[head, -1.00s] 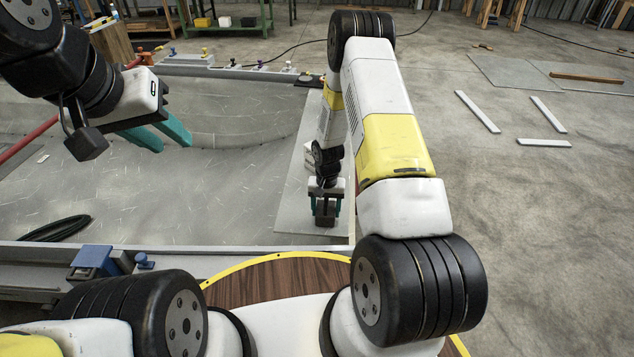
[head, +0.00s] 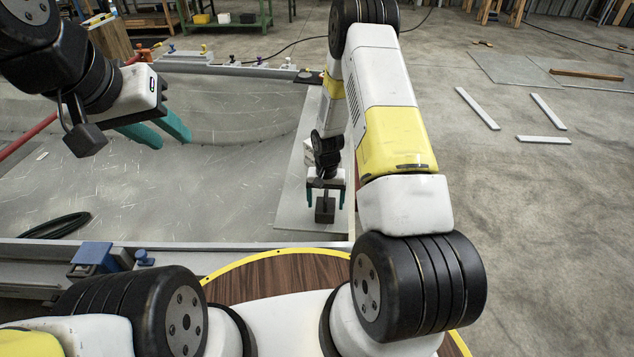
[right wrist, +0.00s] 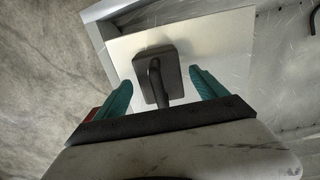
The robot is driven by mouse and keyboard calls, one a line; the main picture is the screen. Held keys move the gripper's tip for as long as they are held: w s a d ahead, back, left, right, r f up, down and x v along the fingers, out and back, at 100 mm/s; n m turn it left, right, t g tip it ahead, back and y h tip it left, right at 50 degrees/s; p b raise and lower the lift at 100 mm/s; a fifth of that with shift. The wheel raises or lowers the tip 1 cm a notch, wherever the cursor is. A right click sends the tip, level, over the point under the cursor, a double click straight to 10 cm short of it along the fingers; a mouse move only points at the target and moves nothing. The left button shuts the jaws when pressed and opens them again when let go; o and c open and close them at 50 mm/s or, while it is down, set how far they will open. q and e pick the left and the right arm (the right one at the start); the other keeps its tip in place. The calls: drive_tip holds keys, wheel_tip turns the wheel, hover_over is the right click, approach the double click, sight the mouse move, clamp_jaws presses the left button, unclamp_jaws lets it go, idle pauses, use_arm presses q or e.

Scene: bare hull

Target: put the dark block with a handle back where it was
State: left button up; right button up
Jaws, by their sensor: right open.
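The dark block (right wrist: 148,83) has a bar handle (right wrist: 157,80) pointing towards the wrist camera. It appears to sit on a pale flat panel (right wrist: 215,42), though its underside is hidden. In the head view the block (head: 325,213) shows just below my right gripper (head: 325,203). My right gripper is open, with a teal finger on either side of the handle and gaps visible in the right wrist view (right wrist: 158,85). My left gripper (head: 172,142) is open and empty above the hull, at the left.
The panel lies along the right side of the grey hull (head: 220,180). A blue clamp (head: 93,256) stands on the near frame rail. A dark coiled cable (head: 58,226) lies at the left. White strips (head: 478,108) lie on open floor at the right.

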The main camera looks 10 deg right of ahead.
drive_tip(key=s+r+n+t, duration=0.1)
drive_tip(key=s+r, duration=0.1)
drive_tip(key=r, duration=1.3)
drive_tip(key=s+r+t, duration=0.1)
drive_tip(key=s+r, duration=0.1)
drive_tip(key=r, duration=1.2)
drive_tip(key=s+a+r+n+t+y, duration=0.2)
drive_tip(key=s+r+t, duration=0.2)
drive_tip(key=s+r, duration=1.3)
drive_tip(key=s, duration=0.3)
drive_tip(key=shift+s+r+n, duration=0.2)
drive_tip(key=shift+r+n, duration=0.05)
drive_tip(key=shift+n, duration=0.15)
drive_tip(key=shift+a, duration=0.1)
